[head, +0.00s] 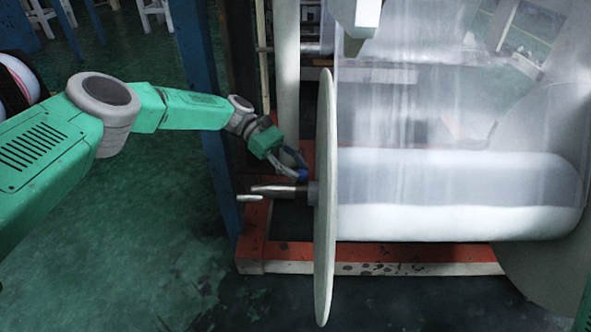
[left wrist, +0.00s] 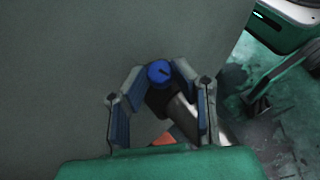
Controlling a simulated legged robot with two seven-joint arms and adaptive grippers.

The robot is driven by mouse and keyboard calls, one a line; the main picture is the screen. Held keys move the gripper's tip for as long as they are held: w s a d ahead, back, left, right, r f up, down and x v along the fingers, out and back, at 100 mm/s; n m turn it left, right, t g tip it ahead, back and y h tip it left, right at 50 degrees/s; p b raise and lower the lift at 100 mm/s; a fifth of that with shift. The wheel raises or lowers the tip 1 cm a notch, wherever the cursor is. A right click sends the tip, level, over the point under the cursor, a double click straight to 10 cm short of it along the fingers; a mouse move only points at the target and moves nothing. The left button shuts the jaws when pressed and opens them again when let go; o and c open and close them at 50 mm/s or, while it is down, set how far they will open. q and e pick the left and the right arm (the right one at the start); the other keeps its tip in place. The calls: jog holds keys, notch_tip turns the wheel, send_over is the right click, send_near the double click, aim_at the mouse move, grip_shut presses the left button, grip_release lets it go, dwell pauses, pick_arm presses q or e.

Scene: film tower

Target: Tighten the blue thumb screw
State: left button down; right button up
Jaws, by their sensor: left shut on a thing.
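The blue thumb screw (left wrist: 159,73) sits on a dark collar (left wrist: 161,101) around a metal shaft, close to a large pale disc (left wrist: 60,90). In the head view the screw (head: 303,175) is a small blue spot just left of the disc (head: 325,200), partly hidden by my gripper. My left gripper (head: 298,168) reaches in from the left, above the shaft (head: 278,190). In the left wrist view its two fingertips (left wrist: 159,72) are closed in on either side of the blue screw head. My right gripper is not in view.
A big white film roll (head: 450,215) lies right of the disc, with clear film hanging above it. A blue post (head: 205,100) stands left of the shaft. An orange-red base frame (head: 285,258) runs below. Green floor (head: 130,250) is open at the lower left.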

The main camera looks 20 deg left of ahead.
pick_arm(q)
jog(key=shift+d+f+m+g+y, duration=0.15)
jog(key=shift+f+m+g+y, duration=0.2)
jog(key=shift+m+g, duration=0.3)
jog(key=c, duration=1.6)
grip_release()
notch_tip(320, 180, up, 10)
jog(key=shift+w+f, duration=0.1)
jog(key=shift+w, duration=0.05)
